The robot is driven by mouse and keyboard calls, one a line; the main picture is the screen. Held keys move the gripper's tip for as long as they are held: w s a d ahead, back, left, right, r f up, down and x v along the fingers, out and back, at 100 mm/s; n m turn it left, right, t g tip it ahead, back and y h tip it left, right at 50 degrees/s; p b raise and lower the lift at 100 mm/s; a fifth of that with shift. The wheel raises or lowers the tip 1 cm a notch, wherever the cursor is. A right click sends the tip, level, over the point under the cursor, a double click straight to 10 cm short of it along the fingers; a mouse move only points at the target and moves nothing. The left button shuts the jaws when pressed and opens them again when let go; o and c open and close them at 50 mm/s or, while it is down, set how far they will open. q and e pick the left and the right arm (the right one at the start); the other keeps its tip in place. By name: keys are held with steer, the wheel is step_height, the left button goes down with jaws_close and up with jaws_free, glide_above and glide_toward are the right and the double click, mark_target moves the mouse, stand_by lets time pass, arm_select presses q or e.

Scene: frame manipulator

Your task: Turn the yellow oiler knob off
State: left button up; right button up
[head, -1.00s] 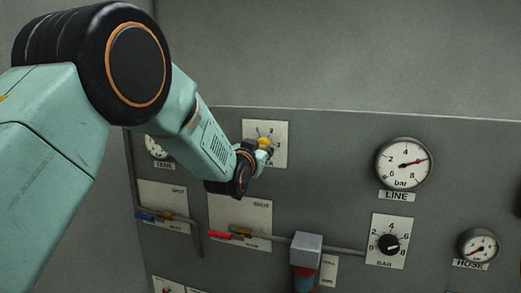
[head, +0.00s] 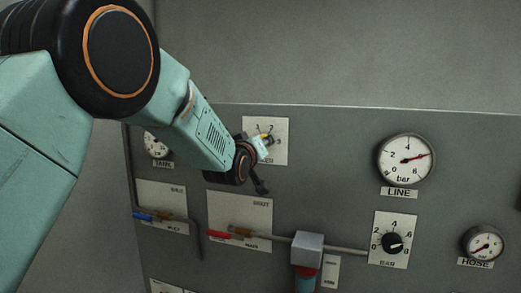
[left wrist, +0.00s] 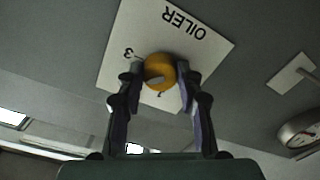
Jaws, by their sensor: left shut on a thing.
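The yellow oiler knob (left wrist: 160,68) sits on a white plate (left wrist: 203,48) marked OILER in the left wrist view. The plate shows part of its number scale, with a 3 near the knob. My left gripper (left wrist: 160,84) is shut on the knob, one finger on each side. In the head view my left gripper (head: 262,148) is at the plate (head: 281,153) on the panel and hides most of the knob (head: 268,138). I cannot tell which number the knob points to. My right gripper is not in view.
Below are a blue-handled valve (head: 145,216), a red-handled valve (head: 219,234) and a pipe (head: 345,250) with a grey block (head: 307,244). To the right are the LINE gauge (head: 404,160), a black bar knob (head: 392,243) and the HOSE gauge (head: 484,244).

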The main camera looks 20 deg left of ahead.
arm_select(q)
steer(key=shift+a+r+n+h+p, duration=0.15)
steer(key=shift+n+p, duration=0.45)
steer(key=shift+n, duration=3.85)
steer(key=shift+d+n+h+p, duration=0.1)
steer(key=shift+n+h+p, duration=0.35)
steer(key=shift+n, duration=3.95)
steer(key=shift+a+r+n+p, duration=0.1)
steer(key=shift+n+p, duration=0.65)
steer(key=shift+n, duration=3.7)
steer(key=o, duration=1.2)
